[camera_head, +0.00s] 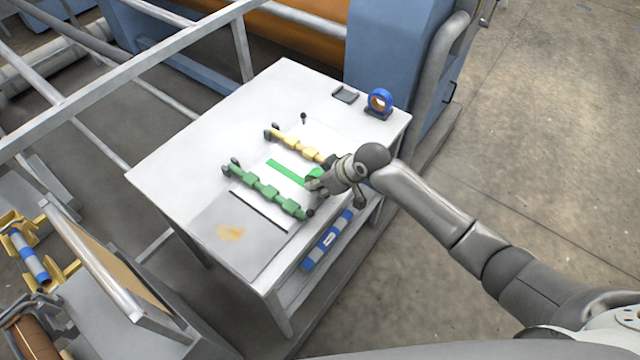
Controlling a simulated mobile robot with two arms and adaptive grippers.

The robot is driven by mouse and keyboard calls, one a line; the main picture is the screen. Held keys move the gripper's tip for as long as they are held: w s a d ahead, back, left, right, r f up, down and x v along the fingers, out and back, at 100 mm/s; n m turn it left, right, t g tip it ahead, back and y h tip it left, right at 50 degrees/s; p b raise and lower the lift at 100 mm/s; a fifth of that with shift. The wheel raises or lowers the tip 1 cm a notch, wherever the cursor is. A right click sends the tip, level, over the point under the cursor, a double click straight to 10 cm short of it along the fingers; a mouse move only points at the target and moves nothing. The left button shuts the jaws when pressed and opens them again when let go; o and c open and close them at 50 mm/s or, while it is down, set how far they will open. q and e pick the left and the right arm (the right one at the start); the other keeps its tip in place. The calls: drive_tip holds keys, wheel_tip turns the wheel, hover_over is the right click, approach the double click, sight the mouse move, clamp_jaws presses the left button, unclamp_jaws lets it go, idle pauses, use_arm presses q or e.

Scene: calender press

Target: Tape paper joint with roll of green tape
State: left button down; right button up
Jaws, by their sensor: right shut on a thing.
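A strip of green tape (287,173) lies on the white paper (335,134) on the table, between a yellow clamp bar (299,146) and a green clamp bar (265,190). My right gripper (313,184) is at the right end of the strip, low over the table. It is shut on the green tape roll (315,174), of which only a small green part shows; the fingers and wrist hide the rest. My left gripper is not in view.
The grey table (180,160) also holds a blue tape dispenser (380,101) and a small dark tray (345,95) at the back right. A blue roll (328,240) lies on the shelf below. Metal rails (150,68) cross at the left. Open floor lies to the right.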

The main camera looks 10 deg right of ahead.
sight(315, 171)
drive_tip(key=shift+r, duration=2.75)
drive_tip(key=shift+r, duration=0.45)
wheel_tip(315, 171, up, 7)
drive_tip(key=shift+w+f, duration=0.1)
drive_tip(key=shift+m+t+h, duration=0.3)
drive_tip(key=shift+m+h, duration=0.1)
drive_tip(key=shift+m, duration=0.4)
drive_tip(key=s+d+f+b, duration=0.1)
drive_tip(key=b, duration=0.1)
drive_tip(key=s+d+f+b, duration=0.1)
drive_tip(key=b, duration=0.1)
drive_tip(key=shift+s+f, duration=0.2)
drive_tip(key=shift+s, duration=0.05)
drive_tip(key=s+d+f+m+t+h+b, duration=0.1)
drive_tip(key=s+d+f+m+h+b, duration=0.1)
drive_tip(key=s+d+m+h+b, duration=0.2)
drive_tip(key=shift+s+d+m+b, duration=1.7)
drive_tip(key=shift+s+d+b, duration=0.95)
drive_tip(key=shift+b, duration=0.6)
